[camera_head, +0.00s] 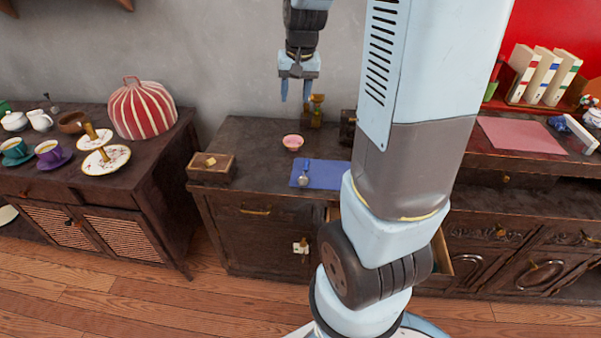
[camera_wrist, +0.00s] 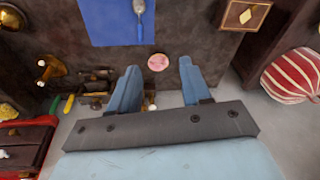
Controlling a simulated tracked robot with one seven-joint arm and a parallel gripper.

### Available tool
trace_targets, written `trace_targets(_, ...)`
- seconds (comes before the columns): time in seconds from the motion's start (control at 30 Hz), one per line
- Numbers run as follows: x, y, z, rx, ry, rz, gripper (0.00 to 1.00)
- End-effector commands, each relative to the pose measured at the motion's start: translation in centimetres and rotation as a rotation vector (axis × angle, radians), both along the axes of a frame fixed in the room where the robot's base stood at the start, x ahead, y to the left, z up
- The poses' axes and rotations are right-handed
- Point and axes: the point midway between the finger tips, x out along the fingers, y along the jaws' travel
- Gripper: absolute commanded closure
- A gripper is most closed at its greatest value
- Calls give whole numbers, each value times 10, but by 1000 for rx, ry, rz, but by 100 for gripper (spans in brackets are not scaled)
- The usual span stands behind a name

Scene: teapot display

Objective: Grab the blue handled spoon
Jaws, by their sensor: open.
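A spoon (camera_head: 303,180) lies on a blue cloth (camera_head: 335,171) on the dark middle cabinet. My gripper (camera_head: 295,92) is open and empty, pointing down above the back of the cabinet near the wall. It is apart from the spoon, which lies nearer the cabinet's front.
A wooden box (camera_head: 211,170) is at the cabinet's left end. A brass object (camera_head: 314,111) stands near the wall, close to my gripper. My arm hides part of the cabinet and an open drawer (camera_head: 439,262). A striped tea cosy (camera_head: 142,110) is left.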

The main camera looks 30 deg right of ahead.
Motion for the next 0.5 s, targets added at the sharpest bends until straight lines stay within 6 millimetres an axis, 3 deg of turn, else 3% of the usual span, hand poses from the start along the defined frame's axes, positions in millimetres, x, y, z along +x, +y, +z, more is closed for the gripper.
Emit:
trace_targets(0.2, 31, -23, -51, 9, 68, -79, 52)
trace_targets(0.5, 60, -55, -126, 9, 148, -180, 52)
